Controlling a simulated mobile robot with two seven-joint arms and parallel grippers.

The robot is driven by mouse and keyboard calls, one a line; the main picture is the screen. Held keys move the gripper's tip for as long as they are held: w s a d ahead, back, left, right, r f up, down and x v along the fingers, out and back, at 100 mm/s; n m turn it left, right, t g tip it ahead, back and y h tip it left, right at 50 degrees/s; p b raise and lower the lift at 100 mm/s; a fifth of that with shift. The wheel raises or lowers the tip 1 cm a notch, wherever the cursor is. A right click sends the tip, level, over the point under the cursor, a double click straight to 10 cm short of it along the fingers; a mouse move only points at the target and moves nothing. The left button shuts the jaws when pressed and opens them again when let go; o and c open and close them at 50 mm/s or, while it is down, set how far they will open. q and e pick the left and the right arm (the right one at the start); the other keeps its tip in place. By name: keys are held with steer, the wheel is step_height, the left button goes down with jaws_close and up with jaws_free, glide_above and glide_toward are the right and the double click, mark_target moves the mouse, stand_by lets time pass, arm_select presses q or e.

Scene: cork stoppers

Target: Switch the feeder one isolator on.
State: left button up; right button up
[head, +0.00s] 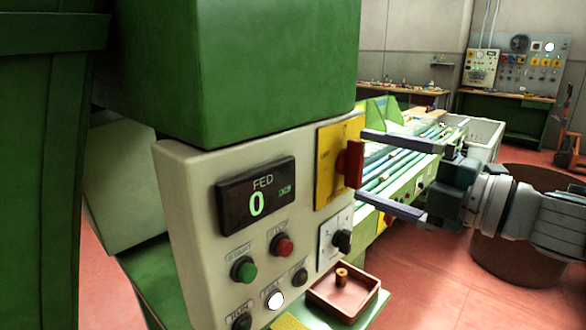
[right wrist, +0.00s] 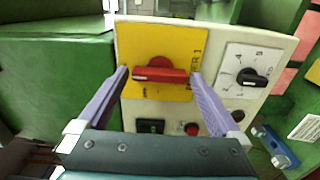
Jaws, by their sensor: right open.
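The feeder one isolator is a red rotary handle (head: 349,164) on a yellow plate (head: 328,172) at the right side of the beige control panel. The handle stands roughly upright in the head view and lies across the picture in the right wrist view (right wrist: 160,75). The plate's print reads partly "FEEDER 1" in the wrist view; its position marks are too small to read. My right gripper (head: 361,164) is open, its fingers at either end of the handle, with small gaps showing in the wrist view (right wrist: 160,74). My left gripper is out of view.
Below the isolator are a black selector knob (head: 342,241), a green button (head: 243,269) and a red button (head: 282,245). A display (head: 256,196) reads 0. A small red tray (head: 328,305) holding a cork-coloured piece juts out below. A brown bin (head: 520,250) stands behind my right arm.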

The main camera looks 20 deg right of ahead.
steer(key=b+v, duration=0.1)
steer(key=v, duration=0.8)
steer(key=shift+s+b, duration=0.2)
steer(key=shift+b, duration=0.15)
steer(key=s+a+f+m+g+h, duration=0.2)
steer(key=s+f+m+g+h, duration=0.1)
steer(key=f+m+h, duration=0.4)
steer(key=s+a+f+m+g+h, duration=0.2)
steer(key=f+m+g, duration=0.15)
steer(key=m, duration=0.65)
steer(key=s+a+f+m+g+y, duration=0.25)
steer(key=s+a+g, duration=0.35)
steer(key=s+a, duration=0.5)
step_height(320, 180, up, 29)
steer(key=s+p, duration=0.1)
steer(key=p, duration=2.9)
steer(key=shift+d+m, duration=0.35)
steer(key=shift+m, duration=0.1)
steer(key=shift+s+r+g, duration=0.1)
steer(key=shift+g, duration=0.15)
